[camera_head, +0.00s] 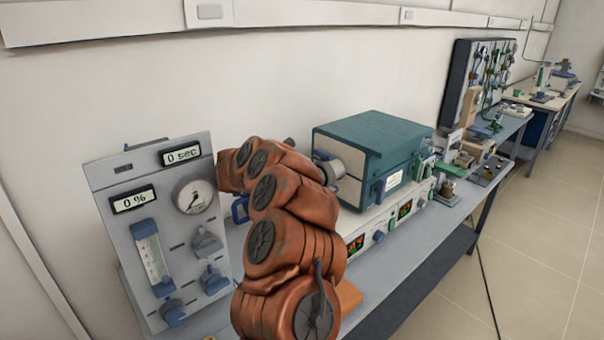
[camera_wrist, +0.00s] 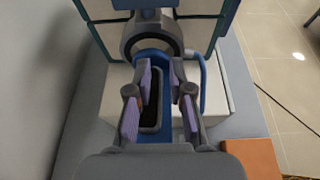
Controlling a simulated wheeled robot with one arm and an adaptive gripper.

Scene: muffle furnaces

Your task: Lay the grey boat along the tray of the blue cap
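In the wrist view, the grey boat (camera_wrist: 152,128), dark inside, lies lengthwise on the blue tray (camera_wrist: 150,138) of the blue cap. The tray extends from the round grey tube mouth (camera_wrist: 152,36) toward me. The cap's blue handle (camera_wrist: 203,82) stands on the right. My gripper (camera_wrist: 160,88) is open, with its purple-padded fingers on either side of the boat. Blue tray shows between the boat and the right finger; the left finger overlaps the boat's left edge. In the head view, my arm hides the gripper and boat; part of a blue handle (camera_head: 240,209) shows.
The teal-topped furnace (camera_head: 370,142) sits behind the tube mouth. A grey gas panel (camera_head: 150,215) with dials stands at left. An orange block (camera_wrist: 252,158) lies right of the gripper. The bench (camera_head: 425,262) has bare surface along its front edge.

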